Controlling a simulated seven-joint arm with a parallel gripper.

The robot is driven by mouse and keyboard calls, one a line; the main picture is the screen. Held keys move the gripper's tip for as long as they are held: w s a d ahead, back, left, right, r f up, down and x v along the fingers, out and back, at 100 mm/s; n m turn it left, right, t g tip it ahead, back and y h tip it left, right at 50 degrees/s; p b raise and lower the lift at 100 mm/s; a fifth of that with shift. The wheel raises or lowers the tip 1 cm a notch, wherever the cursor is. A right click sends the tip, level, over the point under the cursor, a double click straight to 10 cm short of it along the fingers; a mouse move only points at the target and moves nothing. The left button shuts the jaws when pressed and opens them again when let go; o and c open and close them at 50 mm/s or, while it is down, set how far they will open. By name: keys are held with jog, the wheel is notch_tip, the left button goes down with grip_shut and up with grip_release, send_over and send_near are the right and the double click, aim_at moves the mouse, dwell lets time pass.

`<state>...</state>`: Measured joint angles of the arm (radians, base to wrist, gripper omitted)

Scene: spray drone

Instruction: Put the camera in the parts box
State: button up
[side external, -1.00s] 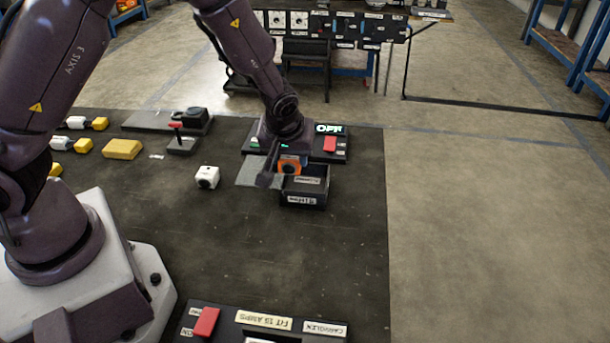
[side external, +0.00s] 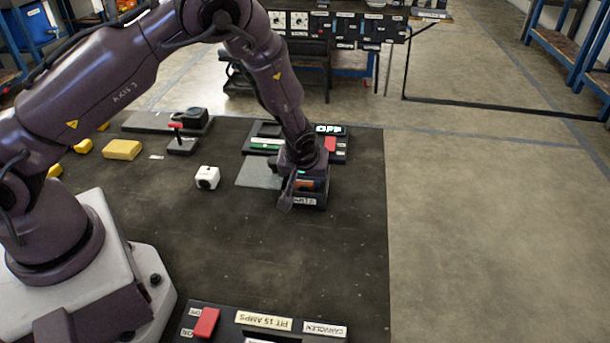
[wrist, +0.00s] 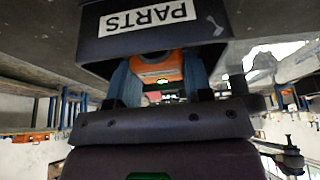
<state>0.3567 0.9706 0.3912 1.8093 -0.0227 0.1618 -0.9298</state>
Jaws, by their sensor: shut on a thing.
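The orange camera (side external: 308,184) is between the fingers of my gripper (side external: 303,187), at the dark parts box (side external: 308,203). In the wrist view the orange camera (wrist: 157,68) sits between the two bluish fingers of my gripper (wrist: 158,75), which are shut on it. The parts box (wrist: 215,22) fills the top of that view, with its white PARTS label upside down. The camera is at the box's opening; I cannot tell how far it is below the rim. My gripper hides most of the opening.
A white cube with a dark lens (side external: 207,177) stands left of the box, near a grey plate (side external: 258,174). A panel with a red switch (side external: 330,144) lies just behind. A yellow block (side external: 122,149) lies farther left. The mat's front middle is clear.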

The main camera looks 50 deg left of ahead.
jog(key=o, duration=0.7)
jog(key=shift+c, duration=0.2)
jog(key=v, duration=1.2)
jog(key=shift+r, duration=0.2)
jog(key=s+r+m+t+h, duration=0.2)
jog(key=s+r+m, duration=0.7)
jog(key=s+r, duration=1.1)
jog(key=shift+s+a+r+h, duration=0.2)
jog(key=shift+s+r+h, duration=0.15)
jog(key=shift+s+h, duration=0.4)
jog(key=shift+s, duration=0.15)
